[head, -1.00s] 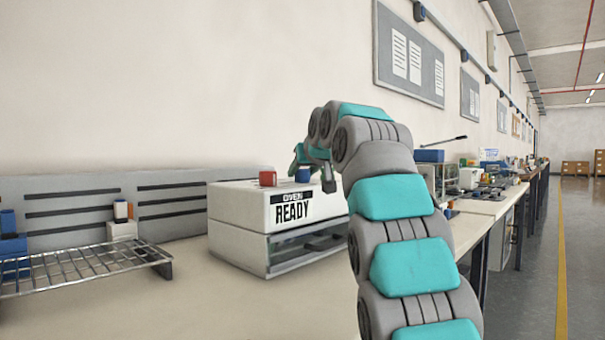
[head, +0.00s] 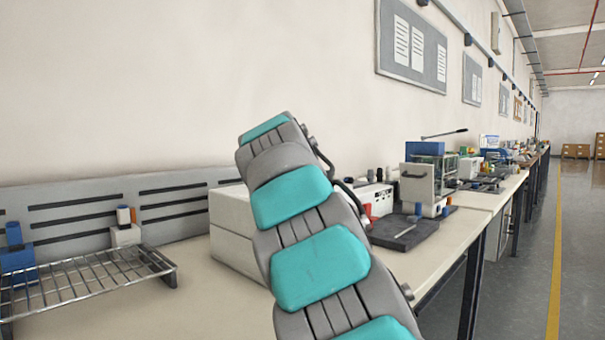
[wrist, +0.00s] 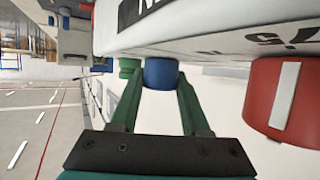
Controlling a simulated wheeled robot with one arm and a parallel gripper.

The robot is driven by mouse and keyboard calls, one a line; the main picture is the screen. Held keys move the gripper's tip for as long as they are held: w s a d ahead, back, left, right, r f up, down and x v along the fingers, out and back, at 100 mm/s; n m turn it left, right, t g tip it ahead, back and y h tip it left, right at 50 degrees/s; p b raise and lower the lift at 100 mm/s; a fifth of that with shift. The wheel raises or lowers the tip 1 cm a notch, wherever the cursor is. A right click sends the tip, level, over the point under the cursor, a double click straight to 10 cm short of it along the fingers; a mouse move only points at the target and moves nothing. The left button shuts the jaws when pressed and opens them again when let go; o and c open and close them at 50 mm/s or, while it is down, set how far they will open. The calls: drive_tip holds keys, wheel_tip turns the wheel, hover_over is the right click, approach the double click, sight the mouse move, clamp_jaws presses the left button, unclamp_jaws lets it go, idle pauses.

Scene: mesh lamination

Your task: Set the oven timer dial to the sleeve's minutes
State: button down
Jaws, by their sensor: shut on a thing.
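The white oven (head: 228,225) stands on the bench in the head view, with its front and top mostly hidden behind my arm. In the wrist view, the oven (wrist: 205,28) fills the top of the picture. My gripper (wrist: 160,82) has its green fingers on either side of a blue knob (wrist: 161,73) on the oven and is shut on it. A larger red dial (wrist: 283,98) with a white pointer stripe sits to the right, apart from the fingers.
A wire rack (head: 85,272) stands at the left of the bench. A dark plate (head: 405,232) and a grey press-like machine (head: 420,188) stand beyond my arm to the right. A green part (wrist: 129,66) shows behind my left finger. The front of the bench is clear.

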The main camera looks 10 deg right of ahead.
idle(0.4)
drive_tip(key=shift+c, duration=1.9)
unclamp_jaws()
drive_tip(key=shift+s, duration=0.1)
drive_tip(key=shift+b+v, duration=0.3)
drive_tip(key=shift+v, duration=3.6)
drive_tip(key=shift+a, duration=0.1)
